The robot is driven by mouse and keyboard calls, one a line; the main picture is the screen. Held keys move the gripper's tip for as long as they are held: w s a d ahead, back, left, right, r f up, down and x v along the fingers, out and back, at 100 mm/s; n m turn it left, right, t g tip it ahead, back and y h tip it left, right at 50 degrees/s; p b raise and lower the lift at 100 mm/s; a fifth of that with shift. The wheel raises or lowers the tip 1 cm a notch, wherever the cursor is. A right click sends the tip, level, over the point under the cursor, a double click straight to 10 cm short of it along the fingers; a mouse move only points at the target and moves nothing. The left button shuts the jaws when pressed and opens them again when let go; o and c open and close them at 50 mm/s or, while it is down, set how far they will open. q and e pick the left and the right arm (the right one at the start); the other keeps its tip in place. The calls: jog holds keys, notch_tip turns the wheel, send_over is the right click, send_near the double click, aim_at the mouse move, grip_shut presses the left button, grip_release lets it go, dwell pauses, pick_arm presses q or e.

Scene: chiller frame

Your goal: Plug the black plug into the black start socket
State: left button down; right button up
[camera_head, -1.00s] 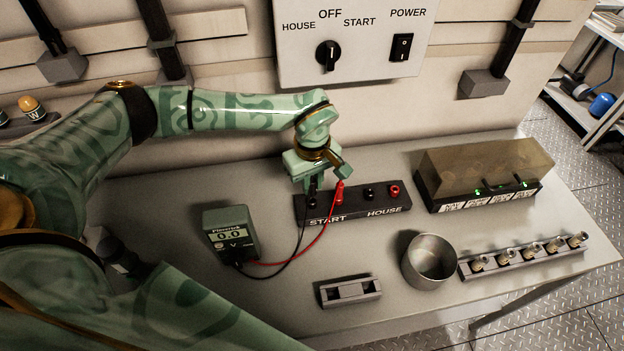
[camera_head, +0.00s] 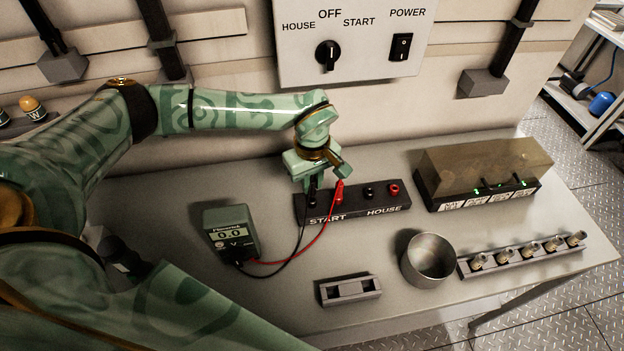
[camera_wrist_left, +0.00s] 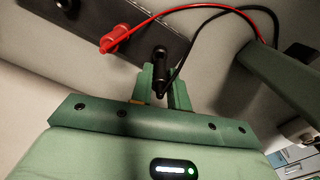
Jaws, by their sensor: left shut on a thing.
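The black plug (camera_wrist_left: 159,76) is upright between the fingers of my left gripper (camera_head: 313,184), which is shut on it. The gripper also shows in the left wrist view (camera_wrist_left: 163,88). The plug is at the left end of the black socket strip (camera_head: 352,204), over the START label. The black start socket is hidden under the plug and fingers, so I cannot tell how deep the plug sits. The red plug (camera_head: 340,193) stands in the START side just to the right, and also shows in the left wrist view (camera_wrist_left: 115,39). My right gripper is not in view.
The meter (camera_head: 231,232) reads 0.0, with red and black leads running to the plugs. The HOUSE side has a black socket (camera_head: 369,191) and a red socket (camera_head: 394,189). A grey holder (camera_head: 350,290), metal cup (camera_head: 429,259), connector rack (camera_head: 522,262) and covered box (camera_head: 482,172) stand around.

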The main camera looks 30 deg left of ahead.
pick_arm(q)
jog(key=shift+f+b, duration=0.6)
jog(key=shift+f, duration=0.8)
jog(key=c, duration=1.3)
grip_release()
jog(key=shift+r, duration=0.15)
notch_tip(320, 180, up, 16)
jog(key=shift+r+p, duration=0.1)
jog(key=shift+p, duration=0.8)
jog(key=shift+s, duration=0.1)
